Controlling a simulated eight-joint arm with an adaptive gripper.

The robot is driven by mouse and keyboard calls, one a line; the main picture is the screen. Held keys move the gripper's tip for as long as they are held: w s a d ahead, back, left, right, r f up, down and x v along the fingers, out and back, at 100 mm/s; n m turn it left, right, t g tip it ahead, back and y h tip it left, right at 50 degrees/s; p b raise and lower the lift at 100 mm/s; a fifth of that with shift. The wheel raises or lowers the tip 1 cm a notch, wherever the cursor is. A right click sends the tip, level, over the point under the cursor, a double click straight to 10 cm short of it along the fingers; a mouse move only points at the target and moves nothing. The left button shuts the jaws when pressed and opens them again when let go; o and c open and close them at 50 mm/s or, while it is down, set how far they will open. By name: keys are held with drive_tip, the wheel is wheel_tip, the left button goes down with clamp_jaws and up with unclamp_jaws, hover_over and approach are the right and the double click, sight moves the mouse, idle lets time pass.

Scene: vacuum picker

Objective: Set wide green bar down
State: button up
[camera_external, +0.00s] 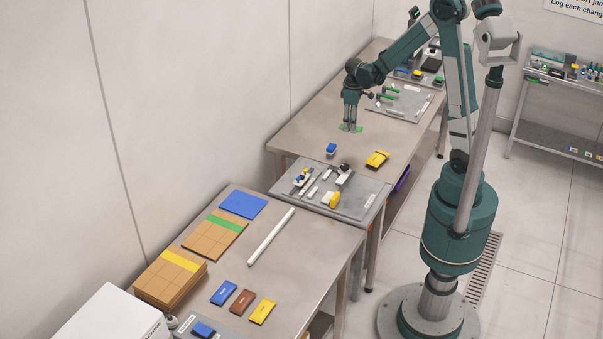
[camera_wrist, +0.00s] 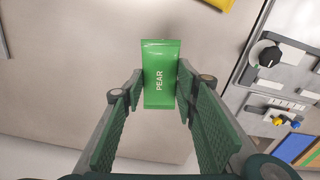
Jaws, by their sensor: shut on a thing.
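The wide green bar (camera_wrist: 160,60), printed "PEAR", sits between the fingers of my gripper (camera_wrist: 160,88) in the wrist view. My gripper is shut on it, with one finger along each long side. In the external view the green bar (camera_external: 358,128) shows only as small green patches at the fingertips. There my gripper (camera_external: 350,125) points straight down at the far steel table (camera_external: 300,126). I cannot tell whether the bar touches the tabletop.
A yellow packet (camera_external: 377,158) and a small blue block (camera_external: 331,149) lie nearer on the same table. A grey fixture plate (camera_external: 360,200) adjoins its near end. Another fixture plate (camera_external: 408,110) lies behind to the right. Bare tabletop surrounds my gripper.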

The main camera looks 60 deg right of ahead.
drive_tip(key=m, duration=0.2)
hover_over(374, 139)
drive_tip(key=shift+d+r, duration=0.2)
drive_tip(key=shift+r, duration=0.05)
drive_tip(key=shift+f, duration=0.1)
drive_tip(key=shift+f+b, duration=0.4)
drive_tip(key=shift+f, duration=2.45)
drive_tip(key=shift+f+b, duration=0.3)
drive_tip(key=shift+f, duration=1.8)
drive_tip(key=shift+f, duration=0.15)
drive_tip(key=o, duration=0.9)
drive_tip(key=shift+r, duration=0.25)
